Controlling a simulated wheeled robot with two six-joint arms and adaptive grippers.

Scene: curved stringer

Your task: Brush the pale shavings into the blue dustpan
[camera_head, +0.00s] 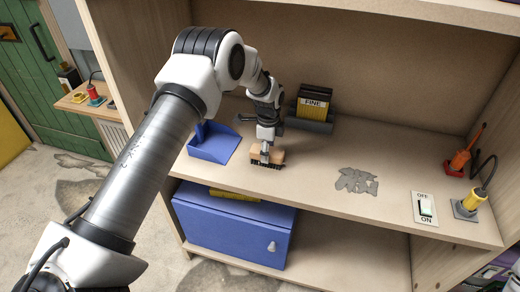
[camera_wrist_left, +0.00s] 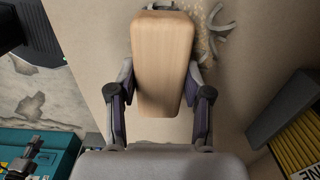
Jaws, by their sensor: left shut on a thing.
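My left gripper (camera_head: 265,148) is shut on a brush with a wooden block (camera_head: 271,155) and dark bristles, low over the bench top. In the left wrist view the block (camera_wrist_left: 162,60) sits between the fingers. The bristles' contact with the bench is hard to tell. The blue dustpan (camera_head: 213,149) sits left of the brush, near the bench's left end. Small pale shavings (camera_wrist_left: 207,47) lie just beyond the block in the left wrist view, beside grey curved strips; I cannot make them out in the head view. My right gripper is not in view.
A box marked FINE (camera_head: 313,103) stands in a holder behind. A switch (camera_head: 425,208), a red tool (camera_head: 461,160) and a yellow one (camera_head: 472,200) are at the right.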

